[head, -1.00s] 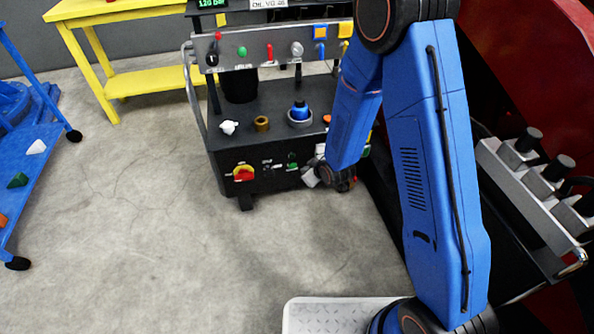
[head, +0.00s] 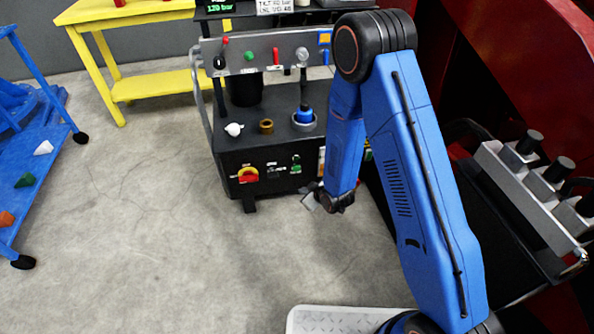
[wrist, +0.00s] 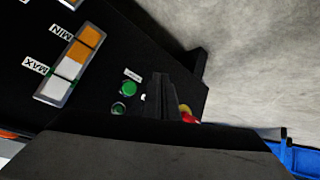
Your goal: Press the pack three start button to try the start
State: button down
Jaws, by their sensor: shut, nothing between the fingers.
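The black hydraulic pack (head: 232,165) stands ahead with its front panel facing me. Two green round parts sit close together on that panel (head: 296,164). The wrist view shows them as a brighter green one (wrist: 128,89) beside a small white label and a darker green one (wrist: 117,108). I cannot read which is the start button, or the pack's number. My gripper (wrist: 165,95) is shut and empty, with its fingers partly in front of the panel. In the head view my gripper (head: 316,199) hangs just in front of and below the panel, apparently clear of it.
A red-and-yellow rotary switch (head: 248,174) is left of the green parts; it also shows behind my fingers (wrist: 190,115). A MIN/MAX level gauge (wrist: 70,66) is beside them. A blue cart (head: 40,165) is far left. Floor between is clear.

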jog(key=w+a, duration=0.2)
jog(key=w, duration=0.6)
jog(key=shift+w+a, duration=0.15)
jog(key=shift+a, duration=0.05)
jog(key=shift+w, duration=0.2)
dwell(2.0)
jog(key=shift+w+a, duration=0.1)
jog(key=shift+w, duration=0.1)
jog(key=shift+w+a, duration=0.15)
jog(key=shift+w, duration=0.3)
dwell(0.8)
jog(key=shift+s, duration=0.2)
jog(key=shift+s+d, duration=0.25)
jog(key=shift+s, duration=0.4)
jog(key=shift+s+d, duration=0.25)
jog(key=shift+s, duration=0.55)
jog(key=shift+s+d, duration=0.2)
jog(key=shift+s, duration=0.6)
jog(key=shift+s+d, duration=0.25)
jog(key=shift+s, duration=0.55)
